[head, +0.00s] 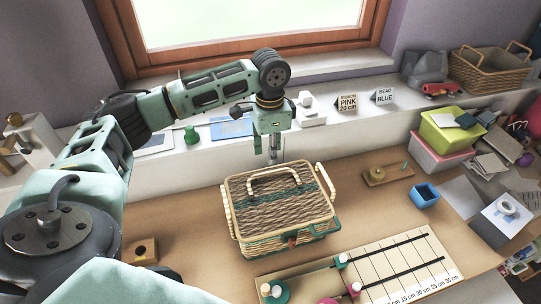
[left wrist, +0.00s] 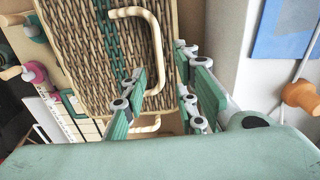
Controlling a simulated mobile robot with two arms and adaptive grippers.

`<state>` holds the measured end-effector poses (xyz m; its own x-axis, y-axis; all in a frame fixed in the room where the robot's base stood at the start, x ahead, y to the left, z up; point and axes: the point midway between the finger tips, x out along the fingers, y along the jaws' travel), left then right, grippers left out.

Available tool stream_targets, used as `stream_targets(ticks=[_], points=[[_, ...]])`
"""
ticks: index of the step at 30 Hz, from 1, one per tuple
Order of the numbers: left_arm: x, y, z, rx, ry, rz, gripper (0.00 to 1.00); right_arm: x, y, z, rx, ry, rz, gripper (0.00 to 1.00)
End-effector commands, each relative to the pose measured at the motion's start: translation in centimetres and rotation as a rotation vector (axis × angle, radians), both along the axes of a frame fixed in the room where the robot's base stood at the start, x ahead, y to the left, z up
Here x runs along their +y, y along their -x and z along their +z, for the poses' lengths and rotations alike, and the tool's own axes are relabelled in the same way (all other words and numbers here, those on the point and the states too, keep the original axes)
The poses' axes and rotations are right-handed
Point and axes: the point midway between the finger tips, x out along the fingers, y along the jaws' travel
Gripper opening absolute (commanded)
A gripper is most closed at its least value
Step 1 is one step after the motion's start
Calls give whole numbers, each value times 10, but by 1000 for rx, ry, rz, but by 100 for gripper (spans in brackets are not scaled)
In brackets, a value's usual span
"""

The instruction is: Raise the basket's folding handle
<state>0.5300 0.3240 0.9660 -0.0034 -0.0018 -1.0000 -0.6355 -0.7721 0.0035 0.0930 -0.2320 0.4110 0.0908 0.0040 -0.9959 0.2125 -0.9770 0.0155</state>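A woven basket (head: 282,214) with a closed tan lid and green stripe stands on the table. Its cream folding handle (head: 274,171) lies folded on the lid, its bar toward the back edge. The handle also shows in the left wrist view (left wrist: 156,40), partly hidden by a finger. My left gripper (head: 267,157) points down behind the basket's back edge. In the left wrist view its fingers (left wrist: 160,65) are apart, with the bar and lid rim appearing between them; I cannot tell whether they touch. My right gripper is not in view.
A measuring board (head: 385,268) with spools lies in front of the basket. A blue box (head: 424,196) and wooden holder (head: 387,175) stand to the right. A wooden block (head: 140,252) is at left. The white sill (head: 330,130) runs behind.

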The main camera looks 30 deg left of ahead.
Motion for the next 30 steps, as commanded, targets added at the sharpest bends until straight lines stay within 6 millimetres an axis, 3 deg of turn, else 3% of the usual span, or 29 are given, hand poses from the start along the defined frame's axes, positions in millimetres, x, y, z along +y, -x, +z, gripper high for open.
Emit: stream_targets(ticks=[1,5,13,18,24,30], points=[[0,1,-7,4,0,0,27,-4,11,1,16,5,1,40],[0,1,-28,4,-1,1,27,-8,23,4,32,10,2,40],[0,0,-64,1,-1,1,27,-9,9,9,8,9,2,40],[0,1,-71,-1,-1,0,27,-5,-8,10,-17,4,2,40],[0,0,-71,-1,-1,0,27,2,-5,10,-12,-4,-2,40],[0,0,-71,-1,-1,0,10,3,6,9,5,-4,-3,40]])
